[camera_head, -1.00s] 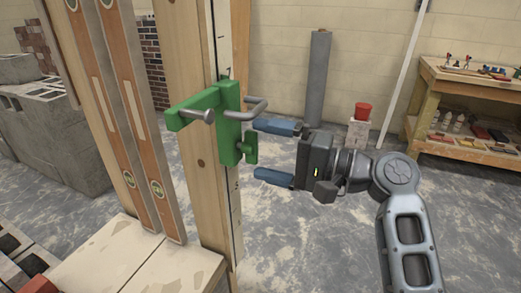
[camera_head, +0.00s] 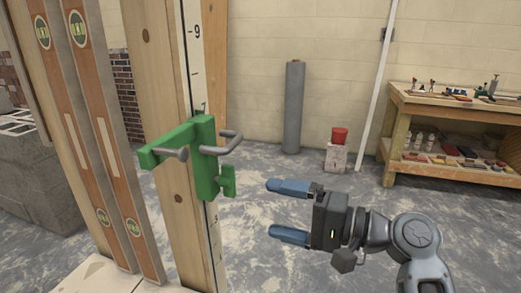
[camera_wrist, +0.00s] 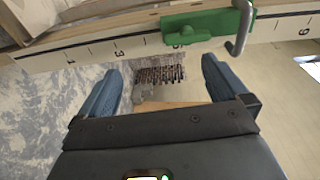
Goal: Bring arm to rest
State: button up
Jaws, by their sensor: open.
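My gripper (camera_head: 284,211) is open and empty, with its two blue fingers apart and pointing left. It hangs in the air to the right of and slightly below the green clamp (camera_head: 205,165), with a clear gap between them. The green clamp sits on the upright wooden post (camera_head: 168,150), which carries a measuring scale. In the wrist view the two blue fingers (camera_wrist: 162,85) show spread with nothing between them, and the clamp (camera_wrist: 195,25) lies beyond them near the top. My arm reaches in from the lower right.
Two wooden spirit levels (camera_head: 85,120) lean left of the post. Grey blocks (camera_head: 35,170) stand at far left. The floor right of the post is open.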

jog(key=s+d+f+m+t+h+p, duration=0.1)
jog(key=s+d+f+t+h, duration=0.1)
jog(key=s+d+f+h, duration=0.3)
jog(key=s+f+m+t+h, duration=0.1)
jog(key=s+f+m+t, duration=0.1)
jog(key=f, duration=0.6)
jog(key=s+d+f+t+h, duration=0.1)
jog(key=s+d+f+h, duration=0.15)
jog(key=s, duration=0.35)
jog(key=s+d+f+h, duration=0.2)
jog(key=s+d+f, duration=0.1)
jog(key=s, duration=0.2)
jog(key=s+d+r+n+h+p, duration=0.1)
jog(key=s+r, duration=0.3)
jog(key=s, duration=0.4)
jog(key=s+d+r+n+t+h+p, duration=0.1)
jog(key=s+r+n, duration=0.3)
jog(key=s, duration=0.4)
jog(key=s+d+r+n+t+h+p, duration=0.1)
jog(key=s+d+r+n+h, duration=0.2)
jog(key=s+r, duration=0.2)
jog(key=s, duration=0.3)
